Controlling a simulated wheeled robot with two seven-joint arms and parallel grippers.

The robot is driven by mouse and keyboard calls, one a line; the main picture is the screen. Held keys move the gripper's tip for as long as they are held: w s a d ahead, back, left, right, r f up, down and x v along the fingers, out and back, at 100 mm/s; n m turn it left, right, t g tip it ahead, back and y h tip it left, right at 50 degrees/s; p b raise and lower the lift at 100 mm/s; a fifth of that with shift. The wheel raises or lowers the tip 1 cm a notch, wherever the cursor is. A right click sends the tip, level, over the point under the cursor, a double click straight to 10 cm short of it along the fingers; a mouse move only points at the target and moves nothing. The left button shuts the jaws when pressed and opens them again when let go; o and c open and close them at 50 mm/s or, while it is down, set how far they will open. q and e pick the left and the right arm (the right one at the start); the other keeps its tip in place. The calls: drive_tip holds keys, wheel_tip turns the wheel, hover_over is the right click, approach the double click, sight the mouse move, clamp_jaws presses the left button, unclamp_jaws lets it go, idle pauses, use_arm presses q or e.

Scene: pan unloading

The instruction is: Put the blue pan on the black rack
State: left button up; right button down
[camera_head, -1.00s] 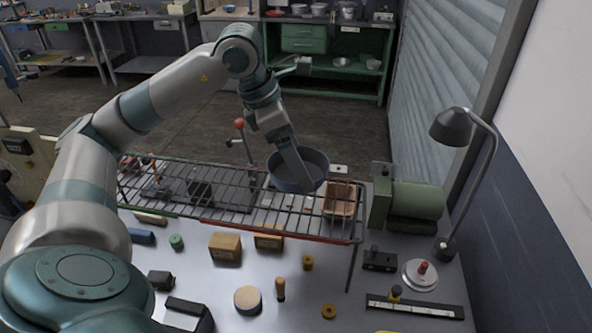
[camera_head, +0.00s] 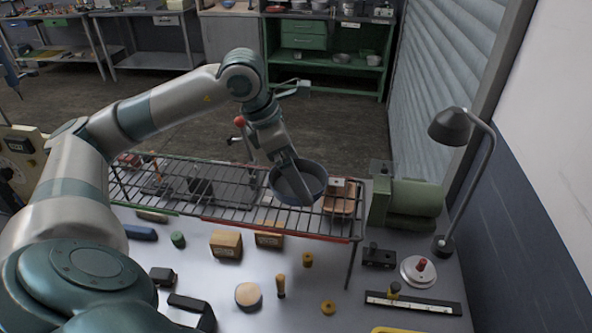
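The blue pan (camera_head: 314,172) is a round, dark blue-grey bowl shape at the right half of the black rack (camera_head: 232,205), a wire grid raised on thin legs above the workbench. My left gripper (camera_head: 303,194) comes down from the upper left onto the pan, with its fingers at the pan's wall. It appears shut on the pan, though the fingertips are not clear. The pan is upright and at about the level of the rack's wires. I cannot tell whether it touches them. My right gripper is not in view.
A tan tray-like item (camera_head: 341,199) sits just right of the pan. A green machine (camera_head: 405,204) and a desk lamp (camera_head: 452,128) stand at the right. Wooden blocks (camera_head: 226,244) and several small parts lie on the bench in front of the rack.

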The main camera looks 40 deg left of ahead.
use_arm(q)
drive_tip(key=shift+r, duration=0.2)
drive_tip(key=shift+r, duration=0.1)
drive_tip(key=b+v, duration=0.2)
drive_tip(key=v, duration=0.9)
drive_tip(key=shift+s+r, duration=0.2)
drive_tip(key=shift+r, duration=0.1)
drive_tip(key=shift+a, duration=0.1)
idle(0.4)
